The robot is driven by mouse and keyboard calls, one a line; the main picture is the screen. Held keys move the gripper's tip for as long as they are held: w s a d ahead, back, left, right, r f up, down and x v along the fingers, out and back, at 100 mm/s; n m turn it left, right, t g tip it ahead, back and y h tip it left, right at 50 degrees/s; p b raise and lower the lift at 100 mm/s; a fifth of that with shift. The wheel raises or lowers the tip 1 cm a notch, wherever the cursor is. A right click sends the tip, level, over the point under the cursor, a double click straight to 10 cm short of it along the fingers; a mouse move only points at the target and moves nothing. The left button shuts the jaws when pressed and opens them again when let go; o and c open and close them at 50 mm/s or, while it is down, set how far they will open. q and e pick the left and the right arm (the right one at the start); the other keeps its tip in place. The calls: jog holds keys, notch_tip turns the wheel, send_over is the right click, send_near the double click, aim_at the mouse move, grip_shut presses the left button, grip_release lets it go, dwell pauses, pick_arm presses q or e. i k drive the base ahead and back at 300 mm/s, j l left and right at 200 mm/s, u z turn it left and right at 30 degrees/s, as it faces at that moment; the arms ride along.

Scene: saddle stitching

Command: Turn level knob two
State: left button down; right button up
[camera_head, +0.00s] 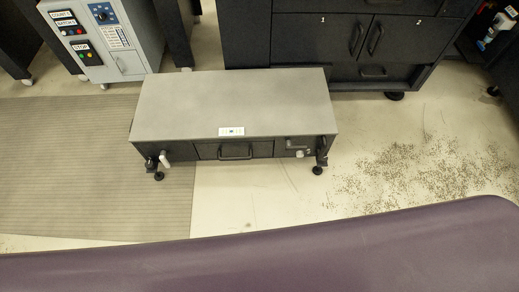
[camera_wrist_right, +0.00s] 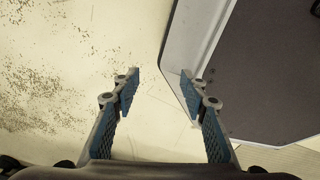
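A low grey box-like unit (camera_head: 232,105) stands on the floor in the head view. Its front left corner has a small pale knob or lever (camera_head: 164,158) beside a black foot. Its front right end has another small pale knob (camera_head: 300,154) under a dark handle, close to a black foot (camera_head: 318,170). I cannot read a number on either knob. My right gripper (camera_wrist_right: 161,90) is open and empty in the right wrist view, above pale floor. No knob shows between its fingers. Neither gripper shows in the head view, and my left gripper is not seen.
A dark cabinet (camera_head: 341,35) with doors marked 1 and 2 stands behind the unit. A grey control box (camera_head: 122,66) with buttons stands at the upper left. A ribbed mat (camera_head: 80,165) lies at left. Debris (camera_head: 420,172) covers floor at right. A dark, pale-edged panel (camera_wrist_right: 262,75) is right of my gripper.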

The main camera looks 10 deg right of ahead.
aim_at(325, 158)
jog(key=z, duration=1.05)
